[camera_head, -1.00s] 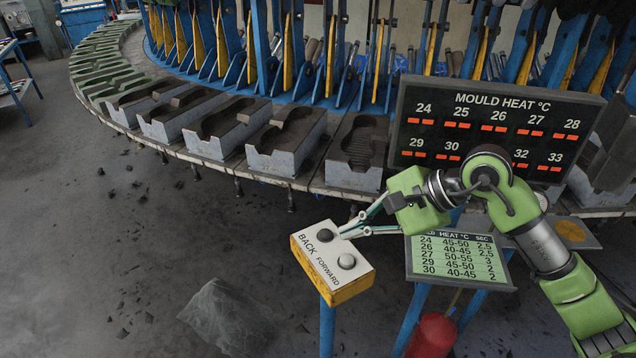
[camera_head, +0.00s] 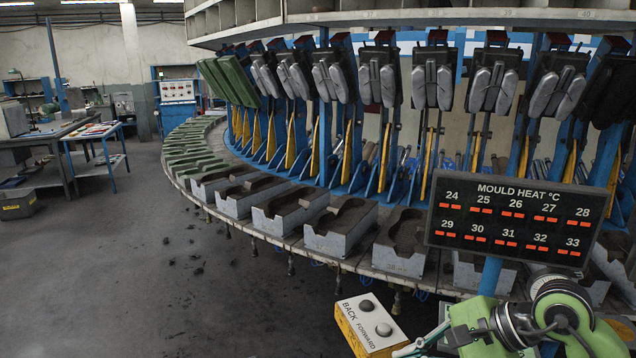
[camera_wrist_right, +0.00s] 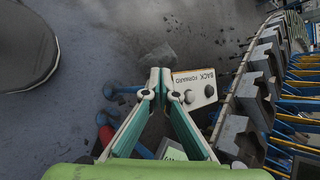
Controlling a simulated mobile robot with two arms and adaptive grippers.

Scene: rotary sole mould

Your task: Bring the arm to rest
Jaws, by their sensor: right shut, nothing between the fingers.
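My right gripper (camera_head: 408,348) is low in the head view, its fingers partly cut by the bottom edge. It is beside the right side of the control box (camera_head: 354,336). In the right wrist view my right gripper (camera_wrist_right: 160,74) is shut and empty, its fingertips together just left of the control box (camera_wrist_right: 198,103). The gripper is off both buttons; the gap to the box is hard to judge. My left gripper is not in view.
The round mould table (camera_head: 290,238) with grey moulds curves behind the box. A MOULD HEAT display (camera_head: 516,254) stands close behind my right arm. A red cylinder (camera_wrist_right: 104,138) and blue posts show below the gripper. The floor at left is mostly clear.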

